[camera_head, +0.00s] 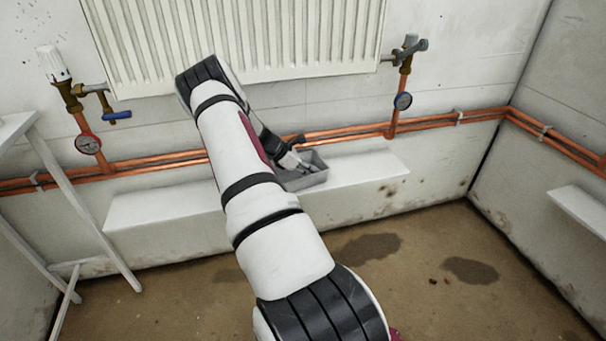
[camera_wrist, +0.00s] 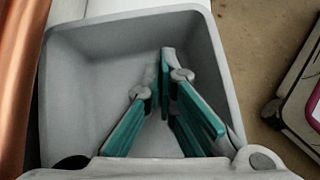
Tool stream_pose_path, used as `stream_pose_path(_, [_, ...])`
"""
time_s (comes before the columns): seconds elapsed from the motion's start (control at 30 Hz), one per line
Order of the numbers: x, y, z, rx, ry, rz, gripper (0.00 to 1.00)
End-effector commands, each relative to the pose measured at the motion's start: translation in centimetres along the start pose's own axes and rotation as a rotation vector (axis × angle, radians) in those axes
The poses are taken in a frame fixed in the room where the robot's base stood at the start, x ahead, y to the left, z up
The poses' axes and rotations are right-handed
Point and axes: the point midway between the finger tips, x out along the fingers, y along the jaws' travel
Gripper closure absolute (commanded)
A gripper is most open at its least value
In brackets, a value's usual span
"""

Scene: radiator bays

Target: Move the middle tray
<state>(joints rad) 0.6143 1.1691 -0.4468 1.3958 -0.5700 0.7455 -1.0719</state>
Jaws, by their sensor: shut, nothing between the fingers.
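One grey open tray (camera_head: 310,180) sits on the white ledge below the radiator, partly behind my arm. In the wrist view the tray (camera_wrist: 125,42) fills the middle, with its far and side walls visible and its near rim largely hidden. Its floor looks empty apart from my fingers. My gripper (camera_head: 293,160) points down at the tray. In the wrist view my gripper (camera_wrist: 165,62) shows its teal-padded fingers over or inside the tray, tips close together with nothing between them. Whether the fingers touch the tray, I cannot tell. No other tray shows.
The white ledge (camera_head: 365,172) is bare right of the tray and at its left end. Copper pipes (camera_head: 350,131) run along the wall just behind it, under the radiator (camera_head: 290,35). Valves and gauges stand on both sides. A white frame (camera_head: 75,190) stands at left.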

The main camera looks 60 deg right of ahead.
Motion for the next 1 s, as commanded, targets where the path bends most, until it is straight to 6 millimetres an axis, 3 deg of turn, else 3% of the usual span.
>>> stream_pose_path(0.33, [0.1,0.0,0.2,0.000,0.000,0.000,1.00])
stream_pose_path(0.47, [1.0,-0.1,1.2,0.003,-0.001,-0.004,1.00])
stream_pose_path(1.0, [12.3,-0.2,12.3,0.006,-0.001,-0.004,1.00])
